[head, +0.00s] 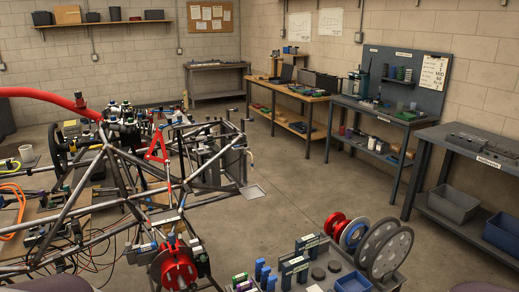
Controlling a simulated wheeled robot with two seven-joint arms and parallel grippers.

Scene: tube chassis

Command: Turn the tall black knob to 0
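I cannot make out a tall black knob or a 0 mark anywhere in the head view. A tube chassis (130,203) of grey metal tubes fills the left side, with many small parts and cables on it that are too small to tell apart. Low black round pieces (318,273) lie on the grey cart at the bottom, but I cannot tell whether they are knobs. Neither of my grippers is in view.
The grey cart (383,285) carries a red spool (335,222), grey discs (384,249) and several small blue and green blocks. Workbenches line the right and back walls, one with a pegboard (405,75). The concrete floor (300,180) between chassis and benches is mostly clear.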

